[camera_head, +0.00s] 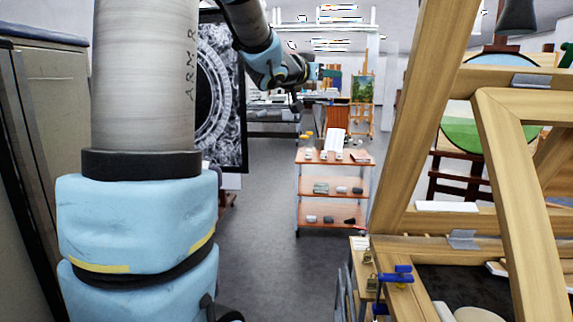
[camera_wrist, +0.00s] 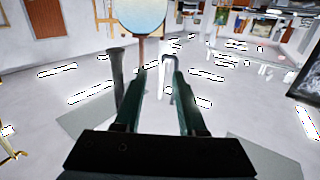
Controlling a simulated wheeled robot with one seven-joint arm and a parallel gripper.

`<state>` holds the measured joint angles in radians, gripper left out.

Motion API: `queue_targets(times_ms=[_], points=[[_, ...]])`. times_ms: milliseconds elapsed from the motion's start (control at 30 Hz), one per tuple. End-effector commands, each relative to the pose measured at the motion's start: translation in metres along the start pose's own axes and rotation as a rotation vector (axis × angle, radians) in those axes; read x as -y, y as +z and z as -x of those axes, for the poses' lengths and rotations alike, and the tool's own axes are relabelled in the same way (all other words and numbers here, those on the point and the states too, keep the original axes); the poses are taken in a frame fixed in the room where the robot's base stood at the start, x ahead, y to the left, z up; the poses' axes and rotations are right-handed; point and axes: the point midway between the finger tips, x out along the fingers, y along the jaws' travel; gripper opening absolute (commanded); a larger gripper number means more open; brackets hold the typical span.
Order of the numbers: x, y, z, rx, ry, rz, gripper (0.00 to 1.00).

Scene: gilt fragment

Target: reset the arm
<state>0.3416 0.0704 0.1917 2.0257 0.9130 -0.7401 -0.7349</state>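My arm (camera_head: 145,90) stands large at the left of the head view, a grey upper link above light blue joints. Its far part comes back into view at the top middle, and my gripper (camera_head: 297,97) is at its end, small and dark, in the air. In the wrist view my gripper (camera_wrist: 160,74) shows two dark green fingers standing apart. No held thing shows between them. A thin hooked shape (camera_wrist: 170,62) shows behind the gap, and I cannot tell how far off it is.
A wooden frame (camera_head: 495,165) fills the right side. A grey cabinet (camera_head: 35,130) stands at the left. A shelved cart (camera_head: 312,188) with small items stands ahead, beyond clear grey floor (camera_head: 265,255). A dark round-patterned panel (camera_head: 225,90) stands behind my arm. Blue clamps (camera_head: 397,275) sit at lower right.

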Motion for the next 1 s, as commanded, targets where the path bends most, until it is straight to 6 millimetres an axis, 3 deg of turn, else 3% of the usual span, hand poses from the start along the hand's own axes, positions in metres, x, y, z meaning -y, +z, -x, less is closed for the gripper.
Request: queue_targets(times_ms=[33,100,233,367,500,600,733,833,1000], points=[[0.02,0.032,0.01,0.076,-0.099,0.024,0.4],[0.04,0.076,0.028,0.192,-0.218,0.051,0.4],[0.06,0.156,0.074,0.429,-0.386,0.112,0.4],[0.057,0.231,0.132,0.686,-0.489,0.185,0.4],[0.03,0.298,0.201,0.966,-0.532,0.28,0.4],[0.002,0.33,0.245,1.136,-0.528,0.352,0.4],[-0.029,0.353,0.284,1.289,-0.5,0.425,0.4],[-0.043,0.36,0.3,1.351,-0.482,0.458,0.4],[-0.05,0.363,0.307,1.377,-0.473,0.472,0.4]])
